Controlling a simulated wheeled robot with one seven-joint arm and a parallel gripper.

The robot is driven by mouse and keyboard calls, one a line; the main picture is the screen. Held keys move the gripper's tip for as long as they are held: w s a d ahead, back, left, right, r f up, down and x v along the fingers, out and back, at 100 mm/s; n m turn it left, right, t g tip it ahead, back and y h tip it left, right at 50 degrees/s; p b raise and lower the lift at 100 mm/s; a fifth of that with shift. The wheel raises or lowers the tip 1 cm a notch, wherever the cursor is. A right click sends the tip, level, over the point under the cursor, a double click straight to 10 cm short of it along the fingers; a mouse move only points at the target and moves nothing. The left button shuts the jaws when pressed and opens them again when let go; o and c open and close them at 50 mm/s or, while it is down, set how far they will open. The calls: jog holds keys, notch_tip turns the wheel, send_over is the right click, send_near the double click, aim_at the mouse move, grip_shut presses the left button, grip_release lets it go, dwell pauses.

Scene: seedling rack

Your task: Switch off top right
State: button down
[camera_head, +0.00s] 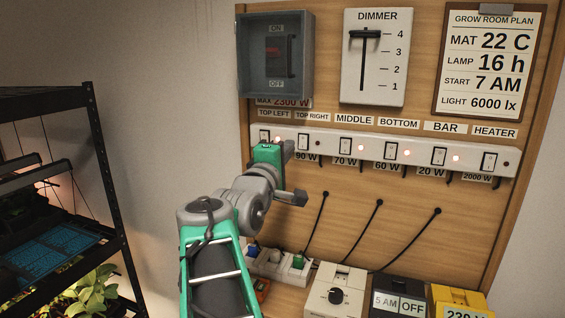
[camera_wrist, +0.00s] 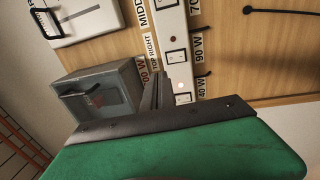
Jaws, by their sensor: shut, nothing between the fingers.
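The top right switch (camera_head: 303,142), a rocker above the 90 W label, sits second from the left on the white switch strip (camera_head: 415,140). The small lamp (camera_head: 323,144) beside it looks dark red, unlit. In the wrist view the switch (camera_wrist: 177,57) and its dark lamp (camera_wrist: 180,33) show just past my fingers. My gripper (camera_head: 288,148) is shut and empty, its tips close to the strip's lower edge between the top left and top right switches. It also shows in the wrist view (camera_wrist: 158,88). I cannot tell whether it touches the strip.
The top left switch (camera_head: 265,136) has a lit lamp; middle, bottom and bar lamps glow too, and the heater lamp looks dark. A grey breaker box (camera_head: 275,55) and the dimmer (camera_head: 374,60) are above. Plugs and boxes stand below. A black rack (camera_head: 105,180) stands left.

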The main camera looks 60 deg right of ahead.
jog(key=shift+s+a+r+b, duration=0.15)
jog(key=shift+a, duration=0.75)
jog(key=shift+s+a+r+b, duration=0.1)
jog(key=shift+s+a+b, duration=0.05)
jog(key=shift+a, duration=0.7)
